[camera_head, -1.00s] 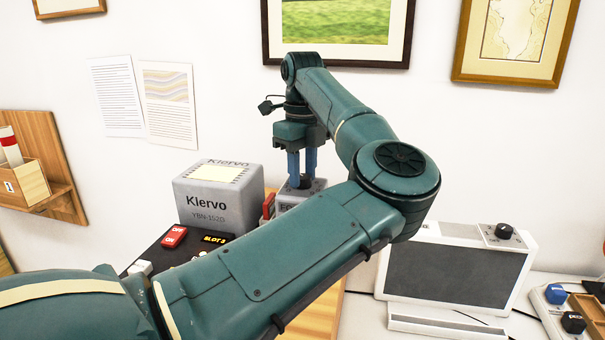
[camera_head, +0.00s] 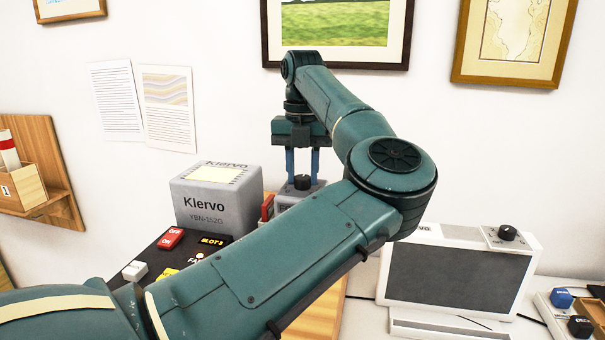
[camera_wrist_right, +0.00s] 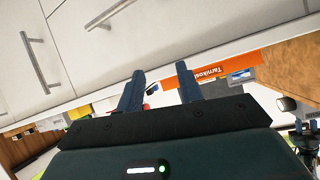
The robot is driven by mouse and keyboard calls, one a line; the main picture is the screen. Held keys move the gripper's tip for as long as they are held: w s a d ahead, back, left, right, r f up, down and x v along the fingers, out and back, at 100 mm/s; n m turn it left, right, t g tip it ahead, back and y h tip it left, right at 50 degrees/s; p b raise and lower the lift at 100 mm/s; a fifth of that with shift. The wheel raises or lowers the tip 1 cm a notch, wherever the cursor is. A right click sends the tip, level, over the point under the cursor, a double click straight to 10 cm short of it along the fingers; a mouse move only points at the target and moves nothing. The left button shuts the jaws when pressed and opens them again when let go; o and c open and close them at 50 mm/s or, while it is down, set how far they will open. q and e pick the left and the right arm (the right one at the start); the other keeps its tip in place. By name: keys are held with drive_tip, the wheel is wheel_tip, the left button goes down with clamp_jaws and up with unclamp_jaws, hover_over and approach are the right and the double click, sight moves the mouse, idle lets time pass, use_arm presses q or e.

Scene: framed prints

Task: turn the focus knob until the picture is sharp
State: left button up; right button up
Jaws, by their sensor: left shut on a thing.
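A black knob (camera_head: 302,182) stands on top of a small grey unit (camera_head: 284,204) that is mostly hidden behind my left arm. My left gripper (camera_head: 302,178) points down with its blue fingers on either side of this knob, shut on it. Another black knob (camera_head: 507,232) sits on the top right of a white display (camera_head: 460,272), whose screen is plain dark grey. My right gripper (camera_wrist_right: 160,72) shows in the right wrist view with its fingers apart and nothing visible between them.
A grey Klervo box (camera_head: 214,202) stands left of my left gripper, behind a dark panel with a red switch (camera_head: 170,238). A box with blue and black knobs (camera_head: 562,298) is at the right edge. White drawers (camera_wrist_right: 90,45) are near my right gripper.

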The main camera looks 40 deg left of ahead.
sight(303, 177)
use_arm(q)
drive_tip(key=shift+m, duration=1)
use_arm(e)
drive_tip(key=shift+f, duration=0.15)
use_arm(q)
drive_tip(key=o, duration=1)
drive_tip(key=shift+c, duration=0.2)
wheel_tip(303, 177, up, 13)
drive_tip(key=p, duration=0.2)
use_arm(e)
drive_tip(key=shift+s+d+r, duration=0.15)
drive_tip(key=shift+s+r, duration=0.05)
drive_tip(key=shift+r, duration=0.3)
drive_tip(key=shift+w+r, duration=0.1)
drive_tip(key=shift+r, duration=0.15)
